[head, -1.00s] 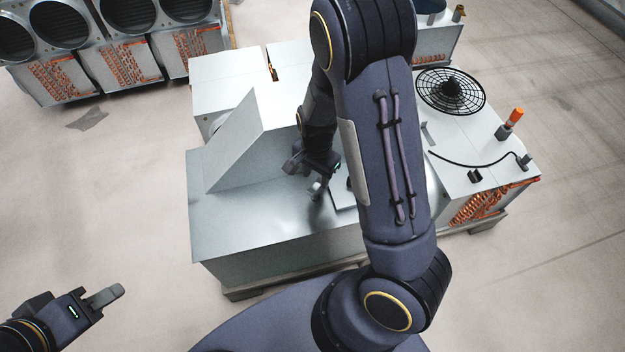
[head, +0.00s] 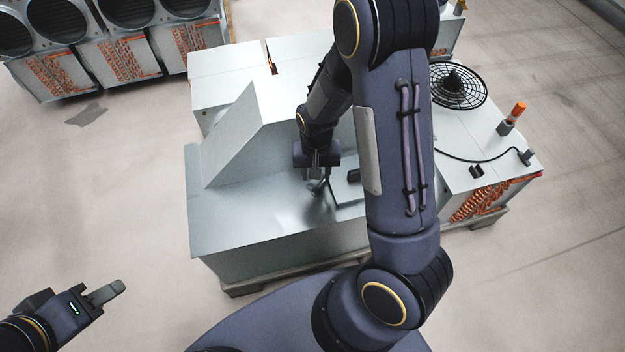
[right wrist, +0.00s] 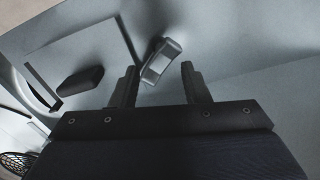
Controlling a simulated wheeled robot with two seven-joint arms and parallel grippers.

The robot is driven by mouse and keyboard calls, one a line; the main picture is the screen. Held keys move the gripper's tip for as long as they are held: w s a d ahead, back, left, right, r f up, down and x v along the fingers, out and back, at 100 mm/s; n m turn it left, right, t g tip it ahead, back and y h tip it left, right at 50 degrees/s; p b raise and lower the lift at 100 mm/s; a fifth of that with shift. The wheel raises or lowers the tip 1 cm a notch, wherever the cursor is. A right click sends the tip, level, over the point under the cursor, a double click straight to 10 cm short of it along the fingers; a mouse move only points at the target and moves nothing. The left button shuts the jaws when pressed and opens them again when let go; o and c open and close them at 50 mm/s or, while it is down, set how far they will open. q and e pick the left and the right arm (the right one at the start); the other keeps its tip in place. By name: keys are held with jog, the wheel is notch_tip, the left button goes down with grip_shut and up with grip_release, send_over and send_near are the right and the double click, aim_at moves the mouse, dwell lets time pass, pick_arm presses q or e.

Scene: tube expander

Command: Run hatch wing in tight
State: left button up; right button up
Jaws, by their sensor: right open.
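The hatch wing, a small grey two-ended piece (right wrist: 162,61), lies between my right fingertips in the right wrist view. In the head view the wing (head: 319,187) is small and partly hidden by the gripper. Beside it is the light hatch panel (head: 346,192), its right side covered by my arm; the panel also shows in the right wrist view (right wrist: 85,48) with a dark block (right wrist: 82,82) on it. My right gripper (head: 317,177) is open, its fingers on either side of the wing, with gaps showing. My left gripper (head: 108,291) is away at lower left, empty, seen side-on.
The metal housing (head: 235,228) stands on a pallet (head: 240,288), with a slanted sheet (head: 232,135) rising at its left. A fan grille (head: 457,87), a black cable (head: 470,160) and an orange-capped fitting (head: 517,112) are at the right.

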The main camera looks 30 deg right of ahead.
jog(key=shift+f+b, duration=0.7)
jog(key=shift+f, duration=0.4)
